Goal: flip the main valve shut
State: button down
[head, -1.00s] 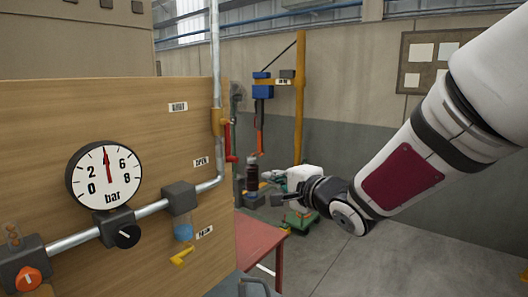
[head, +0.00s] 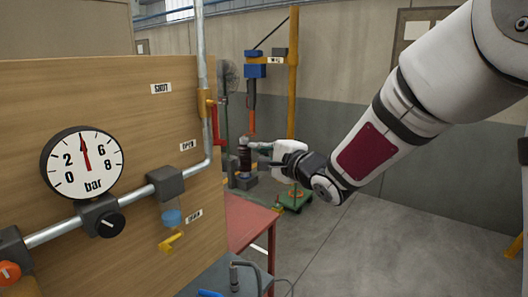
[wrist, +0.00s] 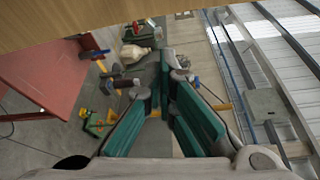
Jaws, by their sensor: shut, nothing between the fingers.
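The main valve has a yellow body (head: 204,103) on the vertical pipe at the right edge of the wooden panel in the head view. Its red lever (head: 215,124) hangs down along the pipe, its lower end near the OPEN label (head: 188,146). The SHUT label (head: 161,88) is higher, to the left of the pipe. My gripper (head: 256,147) is to the right of the lever and a little lower in the picture, apart from it. Its green fingers (wrist: 168,88) are shut and empty. The lever does not show in the wrist view.
Open floor lies to the right.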

aim_at(217, 125)
jog(key=a, duration=0.1)
jog(key=w+a+p, duration=0.1)
jog(key=a, duration=0.3)
jog(key=shift+w+a+r+p, duration=0.25)
jog(key=shift+p, duration=0.15)
